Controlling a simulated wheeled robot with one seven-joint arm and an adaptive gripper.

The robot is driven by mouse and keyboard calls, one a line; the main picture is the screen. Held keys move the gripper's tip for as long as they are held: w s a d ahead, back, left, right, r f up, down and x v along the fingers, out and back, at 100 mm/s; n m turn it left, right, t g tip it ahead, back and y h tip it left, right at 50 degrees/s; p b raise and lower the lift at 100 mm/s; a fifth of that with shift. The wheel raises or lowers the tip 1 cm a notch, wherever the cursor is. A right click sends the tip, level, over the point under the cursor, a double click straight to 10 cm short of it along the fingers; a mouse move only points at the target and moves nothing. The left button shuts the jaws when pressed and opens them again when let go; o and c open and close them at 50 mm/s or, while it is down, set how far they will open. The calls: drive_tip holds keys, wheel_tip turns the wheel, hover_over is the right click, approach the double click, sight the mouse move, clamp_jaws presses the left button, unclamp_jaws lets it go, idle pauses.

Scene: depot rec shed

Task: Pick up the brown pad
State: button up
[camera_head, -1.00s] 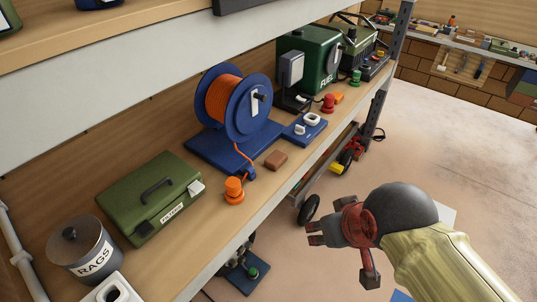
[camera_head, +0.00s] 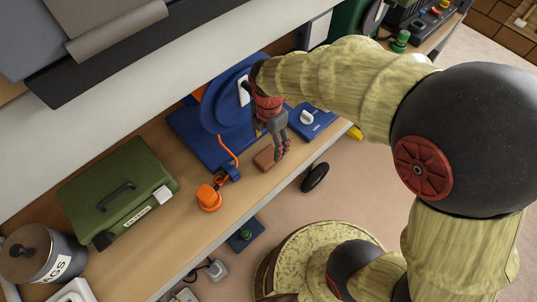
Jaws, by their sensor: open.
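The brown pad (camera_head: 264,159) is a small flat block on the wooden shelf, in front of the blue reel base. My gripper (camera_head: 281,148) is at the pad's right end, pointing down with its fingers close to it. The fingers are open. The view does not show clearly whether they touch the pad, and part of the pad's right end is hidden by them.
A blue reel (camera_head: 223,105) stands right behind. An orange plug (camera_head: 208,197) on a cord lies to the left, and a blue switch box (camera_head: 311,121) to the right. A green case (camera_head: 117,190) and a rags tin (camera_head: 38,257) stand further left.

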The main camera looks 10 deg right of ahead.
sight(266, 157)
wheel_tip(266, 157, down, 3)
drive_tip(key=shift+s+a+f, duration=0.1)
drive_tip(key=shift+s+a, duration=0.05)
drive_tip(key=f, duration=0.1)
drive_tip(key=f+b, duration=0.1)
drive_tip(key=f, duration=0.2)
drive_tip(key=shift+s+a, duration=0.4)
drive_tip(key=shift+f, duration=0.4)
drive_tip(key=c, duration=0.3)
drive_tip(key=c, duration=0.9)
